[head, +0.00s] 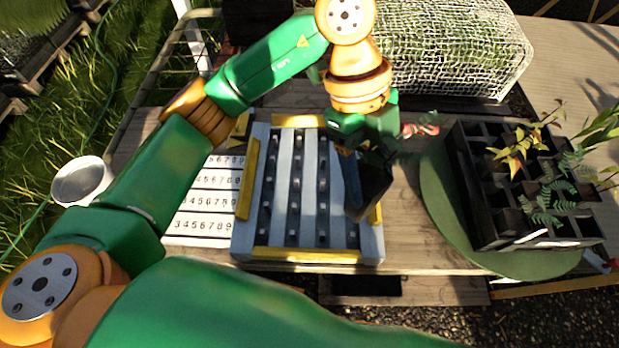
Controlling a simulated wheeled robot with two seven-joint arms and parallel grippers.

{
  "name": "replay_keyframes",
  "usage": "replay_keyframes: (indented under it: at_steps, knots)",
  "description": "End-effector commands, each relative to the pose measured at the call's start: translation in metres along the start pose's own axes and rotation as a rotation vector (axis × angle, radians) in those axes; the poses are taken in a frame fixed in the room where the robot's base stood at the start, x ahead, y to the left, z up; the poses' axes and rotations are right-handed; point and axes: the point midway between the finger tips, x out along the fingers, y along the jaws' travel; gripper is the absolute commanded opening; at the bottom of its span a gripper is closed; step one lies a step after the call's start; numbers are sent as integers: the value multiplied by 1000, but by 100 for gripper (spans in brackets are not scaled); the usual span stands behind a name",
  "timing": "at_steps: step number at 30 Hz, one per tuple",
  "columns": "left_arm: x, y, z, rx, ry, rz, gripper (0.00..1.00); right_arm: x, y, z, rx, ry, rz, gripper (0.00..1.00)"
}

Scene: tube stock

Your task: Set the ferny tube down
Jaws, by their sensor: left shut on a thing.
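My left gripper (362,150) is shut on a dark, square-sided tube (371,188). The tube is tilted and hangs over the right side of the pale grey rack (374,246) with yellow edge strips. Whether its lower end touches the rack I cannot tell. Any plant in this tube is hidden by the gripper. Ferny green leaves (547,203) show in the black divided crate (486,238) at right, beside reddish-yellow leaves (517,152). My right gripper is not in view.
The crate stands on a round green mat (440,205). A white number sheet (200,205) lies left of the rack. A white bowl (82,181) is at far left. A wire mesh cover (450,50) stands behind. Bare wooden table (404,225) shows between rack and mat.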

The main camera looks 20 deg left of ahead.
Motion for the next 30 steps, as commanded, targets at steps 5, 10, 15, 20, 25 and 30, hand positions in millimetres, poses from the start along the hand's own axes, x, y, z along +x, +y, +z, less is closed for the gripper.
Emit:
replay_keyframes:
  at_steps: [5, 10, 15, 20, 25, 30]
  knots:
    - [-2, -6, -6, -301, 1, -126, 0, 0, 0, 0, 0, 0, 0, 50]
    - [-4, -9, -3, -432, 0, -177, 0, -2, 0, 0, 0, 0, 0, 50]
    - [-5, -7, 24, -446, -1, -177, 0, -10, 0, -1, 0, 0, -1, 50]
    - [-5, -5, 61, -447, -1, -176, 0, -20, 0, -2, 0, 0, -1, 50]
    - [5, -1, 107, -445, -1, -172, 0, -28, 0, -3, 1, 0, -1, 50]
    - [24, 1, 142, -443, -2, -174, 0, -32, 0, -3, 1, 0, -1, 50]
